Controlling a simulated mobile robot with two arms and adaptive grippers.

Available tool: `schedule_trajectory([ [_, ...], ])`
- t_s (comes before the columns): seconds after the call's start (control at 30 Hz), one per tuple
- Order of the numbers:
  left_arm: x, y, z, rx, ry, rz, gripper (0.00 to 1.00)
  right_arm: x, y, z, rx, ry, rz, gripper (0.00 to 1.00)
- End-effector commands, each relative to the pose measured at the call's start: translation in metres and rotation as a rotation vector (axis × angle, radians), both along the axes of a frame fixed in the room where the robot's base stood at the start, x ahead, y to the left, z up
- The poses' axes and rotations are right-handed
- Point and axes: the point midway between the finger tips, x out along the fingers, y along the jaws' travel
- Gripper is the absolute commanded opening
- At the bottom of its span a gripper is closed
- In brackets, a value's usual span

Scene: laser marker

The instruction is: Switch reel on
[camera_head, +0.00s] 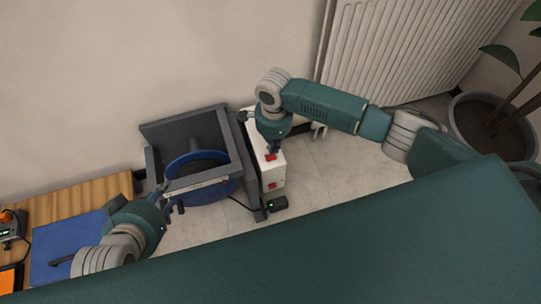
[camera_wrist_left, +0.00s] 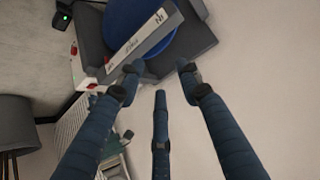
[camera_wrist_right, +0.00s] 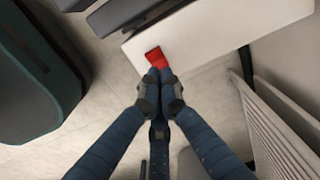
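The blue reel (camera_head: 208,192) sits in a dark grey frame (camera_head: 185,125) by the wall; it also shows in the left wrist view (camera_wrist_left: 145,18). A white box (camera_head: 273,172) stands at its right, with a red switch (camera_head: 271,157) on top and a red part (camera_head: 273,185) on its front. My right gripper (camera_head: 272,149) is above the box. In the right wrist view its fingertips (camera_wrist_right: 158,76) are together at the red switch (camera_wrist_right: 155,56); I cannot tell whether they touch it. My left gripper (camera_head: 174,202) is open and empty beside the reel frame.
A small black device (camera_head: 278,203) with a green light lies on the floor in front of the box. A wooden table (camera_head: 85,197) with a blue panel (camera_head: 62,243) is at the left. A white radiator (camera_head: 400,45) and a potted plant (camera_head: 500,120) are at the right.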

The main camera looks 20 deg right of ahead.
Motion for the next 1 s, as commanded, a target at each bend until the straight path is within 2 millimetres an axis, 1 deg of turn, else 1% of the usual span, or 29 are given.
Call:
schedule_trajectory([
  [0.5, -0.036, 0.012, -0.02, 0.035, 0.161, 0.013, 0.35, 0.0, 0.0, 0.005, 0.0, 0.0, 0.0, 0.0],
  [1.0, -0.075, 0.024, -0.034, 0.067, 0.317, 0.025, 0.35, 0.0, 0.0, 0.01, 0.001, 0.0, 0.0, 0.0],
])
